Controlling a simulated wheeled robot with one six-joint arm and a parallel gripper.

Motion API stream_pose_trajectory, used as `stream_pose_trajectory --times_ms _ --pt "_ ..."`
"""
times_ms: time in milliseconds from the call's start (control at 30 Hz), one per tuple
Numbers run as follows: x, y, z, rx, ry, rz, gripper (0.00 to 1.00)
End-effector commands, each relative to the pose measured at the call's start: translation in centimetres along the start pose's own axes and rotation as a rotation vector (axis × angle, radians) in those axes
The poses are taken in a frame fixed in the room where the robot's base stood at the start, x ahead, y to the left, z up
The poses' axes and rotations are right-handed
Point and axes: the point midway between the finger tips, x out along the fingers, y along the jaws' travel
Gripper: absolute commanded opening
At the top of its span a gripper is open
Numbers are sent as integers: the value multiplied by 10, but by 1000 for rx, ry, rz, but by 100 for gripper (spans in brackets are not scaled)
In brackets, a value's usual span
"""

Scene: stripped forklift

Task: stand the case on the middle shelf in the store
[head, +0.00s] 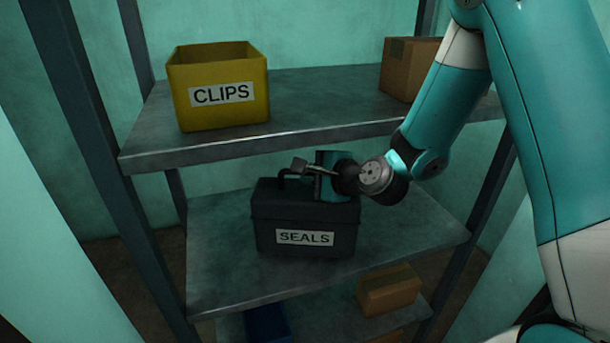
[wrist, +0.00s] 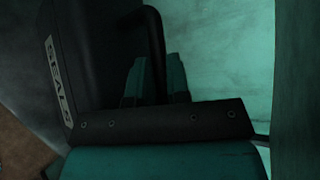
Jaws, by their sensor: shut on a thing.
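The case (head: 305,218) is a dark box with a top handle and a white SEALS label on its front. In the head view it is upright at the middle shelf (head: 215,275), over the shelf's surface; I cannot tell for certain whether its base touches. My gripper (head: 310,172) is at the top of the case, shut on its handle. In the wrist view the case (wrist: 85,60) fills the left, with its label seen edge-on, and the gripper fingers (wrist: 155,80) are at the dark handle (wrist: 155,40). The handle is partly hidden by the gripper.
The upper shelf (head: 300,115) lies above and behind the case. It holds a yellow CLIPS bin (head: 218,88) and a cardboard box (head: 403,68). The lower shelf holds another cardboard box (head: 388,289) and a blue bin (head: 267,325). The middle shelf is clear on both sides of the case.

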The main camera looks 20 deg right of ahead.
Motion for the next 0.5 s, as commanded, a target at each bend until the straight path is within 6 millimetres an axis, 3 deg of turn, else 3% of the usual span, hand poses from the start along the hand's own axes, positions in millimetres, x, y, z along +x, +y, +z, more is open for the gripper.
stream_pose_trajectory --times_ms 167,500 --pt "7 12 2 -5 -8 1 0" --pt "6 12 1 -5 -7 1 0"
